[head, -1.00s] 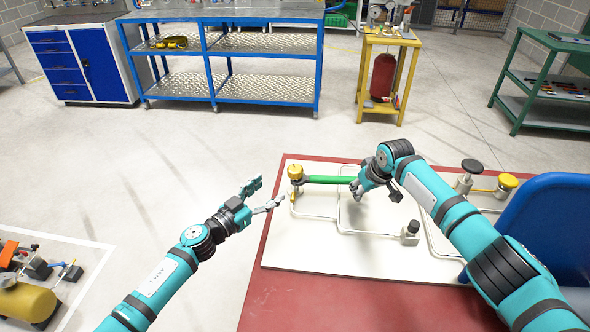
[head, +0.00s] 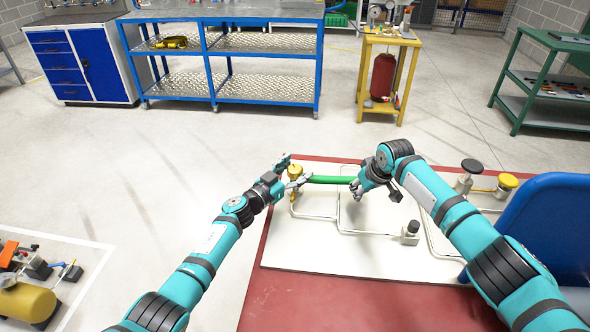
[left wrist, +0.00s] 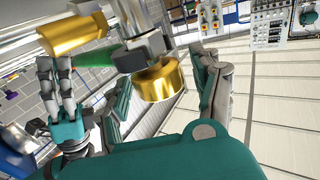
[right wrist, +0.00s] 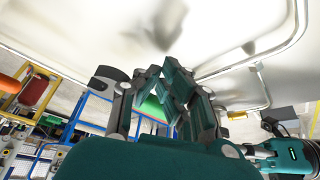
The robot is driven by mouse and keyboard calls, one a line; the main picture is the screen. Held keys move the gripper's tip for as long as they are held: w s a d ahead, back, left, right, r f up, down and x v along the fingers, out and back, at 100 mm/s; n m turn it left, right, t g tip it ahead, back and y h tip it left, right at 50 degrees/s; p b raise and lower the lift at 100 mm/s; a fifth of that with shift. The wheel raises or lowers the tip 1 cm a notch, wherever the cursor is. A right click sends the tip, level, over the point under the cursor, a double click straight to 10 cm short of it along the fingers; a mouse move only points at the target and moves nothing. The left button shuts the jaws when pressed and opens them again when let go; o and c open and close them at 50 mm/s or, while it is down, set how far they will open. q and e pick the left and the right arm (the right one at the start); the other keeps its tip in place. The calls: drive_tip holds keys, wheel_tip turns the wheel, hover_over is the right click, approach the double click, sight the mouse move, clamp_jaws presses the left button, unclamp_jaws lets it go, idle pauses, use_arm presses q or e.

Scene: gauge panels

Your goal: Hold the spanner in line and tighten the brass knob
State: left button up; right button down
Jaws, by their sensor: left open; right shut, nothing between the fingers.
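The brass knob (head: 296,170) tops a fitting at the far left corner of the white panel (head: 330,255). It also shows in the left wrist view (left wrist: 160,83). The green spanner (head: 330,180) runs right from just under the knob, its dark head (left wrist: 140,50) around the fitting. My left gripper (head: 292,174) is open at the knob, which shows between its fingers in the left wrist view; contact is unclear. My right gripper (head: 356,189) is shut and empty, by the spanner's right end.
Pipes run across the panel to a small black-topped valve (head: 411,232). A black knob (head: 471,166) and a yellow knob (head: 507,182) stand at the right. A blue chair-like shape (head: 550,225) blocks the right edge. The red tabletop (head: 330,308) is clear in front.

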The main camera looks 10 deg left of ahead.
use_arm(q)
drive_tip(key=shift+c, duration=0.5)
drive_tip(key=c, duration=1.1)
drive_tip(key=shift+w+a+m+g+h, duration=0.1)
drive_tip(key=shift+m+g+h, duration=0.75)
drive_tip(key=shift+h, duration=0.25)
drive_tip(key=shift+c, duration=0.2)
drive_tip(key=shift+m+g+h, duration=0.65)
drive_tip(key=shift+h, duration=0.05)
drive_tip(key=o, duration=1.2)
drive_tip(key=shift+o, duration=0.2)
drive_tip(key=shift+a, duration=0.1)
